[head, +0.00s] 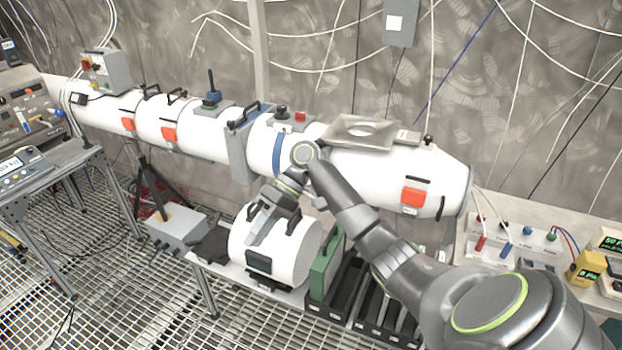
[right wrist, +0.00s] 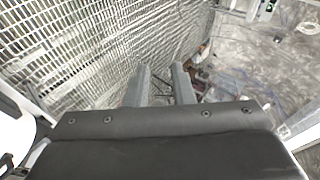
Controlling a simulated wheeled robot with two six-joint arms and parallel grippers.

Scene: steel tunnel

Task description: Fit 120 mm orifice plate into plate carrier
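A flat grey metal piece with a round opening (head: 365,131) lies on top of the white tunnel tube; I cannot tell whether it is the plate carrier or a plate. A dark rack (head: 375,305) with several upright slots stands below the tube, partly hidden by my right arm. A green upright panel (head: 326,264) is at its left end. I cannot pick out the 120 mm plate. My right gripper (head: 257,232) points down in front of a white drum. In the right wrist view its two fingers (right wrist: 161,85) are apart with nothing between them. My left gripper is not visible.
The white tunnel tube (head: 325,165) runs across the back, with a grey upright flange (head: 238,150). The white drum (head: 300,258) sits on a low bench close to my right gripper. An instrument bench (head: 60,155) is at left, and a side table (head: 510,258) with cables at right.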

